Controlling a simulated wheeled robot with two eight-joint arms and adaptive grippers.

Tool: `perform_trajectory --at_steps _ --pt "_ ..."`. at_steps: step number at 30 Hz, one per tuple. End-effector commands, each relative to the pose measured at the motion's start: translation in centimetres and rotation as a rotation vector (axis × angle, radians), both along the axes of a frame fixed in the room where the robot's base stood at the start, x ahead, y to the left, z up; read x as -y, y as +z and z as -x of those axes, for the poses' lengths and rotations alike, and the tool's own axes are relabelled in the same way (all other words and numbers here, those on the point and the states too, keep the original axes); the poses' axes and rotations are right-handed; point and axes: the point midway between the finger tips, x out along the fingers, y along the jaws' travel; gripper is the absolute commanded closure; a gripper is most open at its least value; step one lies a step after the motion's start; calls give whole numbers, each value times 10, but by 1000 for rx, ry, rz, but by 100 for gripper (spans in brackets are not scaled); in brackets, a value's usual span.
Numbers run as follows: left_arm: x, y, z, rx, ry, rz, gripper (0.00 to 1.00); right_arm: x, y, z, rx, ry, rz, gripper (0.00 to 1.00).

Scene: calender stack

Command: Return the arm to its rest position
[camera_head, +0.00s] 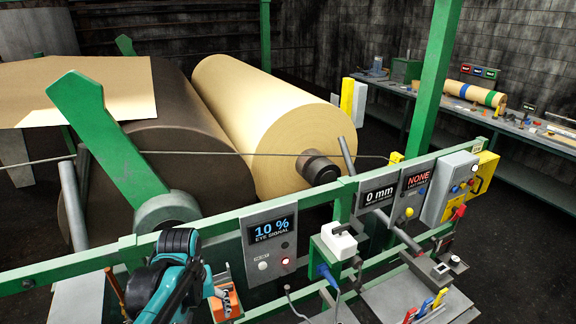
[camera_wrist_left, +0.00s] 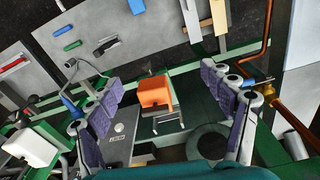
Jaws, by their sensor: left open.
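My left arm (camera_head: 165,280), teal and black, comes up from the bottom left in the head view, in front of the green rail. In the left wrist view my left gripper (camera_wrist_left: 163,82) is open, with its purple-grey padded fingers wide apart. An orange block (camera_wrist_left: 155,93) with a metal wire holder shows between the fingers, and I cannot tell how far below them it is. It also shows in the head view (camera_head: 226,304), just right of the arm. Nothing is held in the fingers. My right gripper is in neither view.
A green rail (camera_head: 330,198) with a 10 % eye signal panel (camera_head: 271,240) and a 0 mm panel (camera_head: 378,192) runs beside the arm. A white-topped box (camera_head: 340,241) with a blue cable is to the right. A copper pipe (camera_wrist_left: 266,40) shows right of the gripper.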

Motion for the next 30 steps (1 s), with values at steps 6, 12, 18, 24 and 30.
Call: perform_trajectory --at_steps 6,12,18,24,30 --pt "3 -27 10 63 -34 -5 19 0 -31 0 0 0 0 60" --pt "7 -61 22 150 -82 -16 19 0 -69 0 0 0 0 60" --pt "13 -123 43 295 -160 -38 19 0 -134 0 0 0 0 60" --pt "19 -188 62 458 -246 -73 19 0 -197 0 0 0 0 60" --pt "21 -218 69 551 -291 -97 19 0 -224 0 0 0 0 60"
